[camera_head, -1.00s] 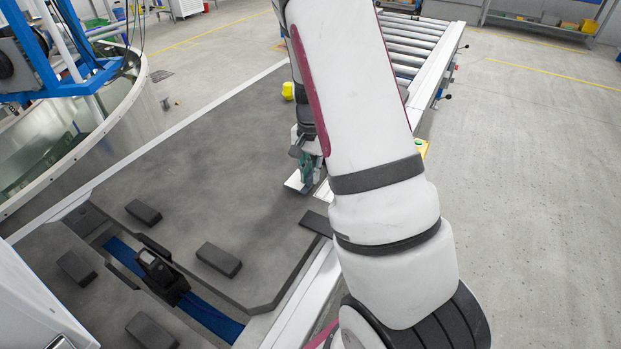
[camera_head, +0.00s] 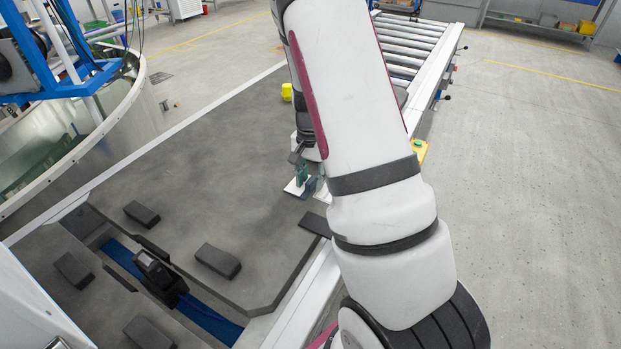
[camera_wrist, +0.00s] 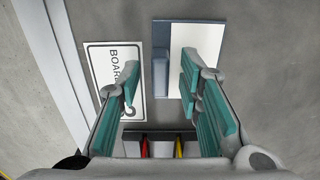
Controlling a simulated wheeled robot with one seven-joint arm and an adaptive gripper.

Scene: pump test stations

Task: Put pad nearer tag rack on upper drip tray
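My gripper (camera_wrist: 158,85) is open, its two teal-padded fingers apart and nothing between them. In the wrist view a white flat piece with a blue-grey edge and a raised blue-grey block (camera_wrist: 160,72) lies on the grey surface beyond the fingers; the right finger overlaps it. A small rack (camera_wrist: 160,138) with red and yellow pieces sits at the bottom, partly hidden by my gripper. In the head view my gripper (camera_head: 304,174) is low over the grey table by a white plate (camera_head: 294,188). I cannot tell which item is the pad, or make out the drip trays.
A white card lettered "BOARD" (camera_wrist: 113,80) lies left in the wrist view. Several dark blocks, including one (camera_head: 217,261), surround a blue track (camera_head: 208,318) carrying a black device (camera_head: 155,270). The middle of the grey table is clear.

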